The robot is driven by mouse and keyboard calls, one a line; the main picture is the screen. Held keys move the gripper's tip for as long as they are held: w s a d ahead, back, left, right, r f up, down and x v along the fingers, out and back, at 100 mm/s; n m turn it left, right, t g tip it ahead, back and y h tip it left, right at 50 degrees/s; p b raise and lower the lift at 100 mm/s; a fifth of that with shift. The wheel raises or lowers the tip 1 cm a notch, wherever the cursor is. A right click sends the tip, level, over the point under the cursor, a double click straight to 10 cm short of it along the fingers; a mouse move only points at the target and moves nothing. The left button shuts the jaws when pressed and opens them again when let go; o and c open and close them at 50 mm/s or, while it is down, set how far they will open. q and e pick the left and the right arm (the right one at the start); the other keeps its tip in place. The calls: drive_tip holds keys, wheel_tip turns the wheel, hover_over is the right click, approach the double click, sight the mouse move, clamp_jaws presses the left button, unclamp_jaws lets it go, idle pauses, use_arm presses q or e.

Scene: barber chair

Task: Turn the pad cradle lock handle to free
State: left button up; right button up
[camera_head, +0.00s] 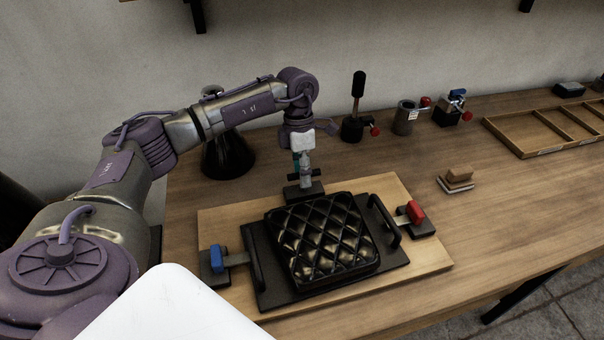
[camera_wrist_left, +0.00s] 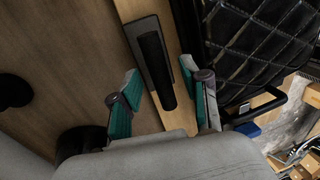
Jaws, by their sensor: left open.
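A black quilted pad (camera_head: 325,240) lies in a black cradle (camera_head: 272,291) on a light wooden board. At the board's back edge stands a black lock fitting (camera_head: 290,194) with a dark crossbar handle, partly hidden by my gripper. My left gripper (camera_head: 303,166) points down over this fitting. In the left wrist view, my left gripper (camera_wrist_left: 160,82) is open, its teal-padded fingers on either side of the black cylindrical handle (camera_wrist_left: 155,62). Gaps show beside the handle; I cannot tell if a finger touches it. My right gripper is not in view.
A blue-handled clamp (camera_head: 216,259) and a red-handled clamp (camera_head: 415,212) flank the cradle. Behind stand a black cone (camera_head: 229,158), a black lever (camera_head: 358,88) and small fixtures. A wooden divided tray (camera_head: 535,136) is at right. The tabletop right of the board is mostly clear.

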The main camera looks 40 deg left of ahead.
use_arm(q)
wheel_tip(320, 180, up, 11)
drive_tip(key=w+a, duration=0.1)
drive_tip(key=shift+w+a, duration=0.15)
drive_tip(key=shift+a, duration=0.2)
idle(0.4)
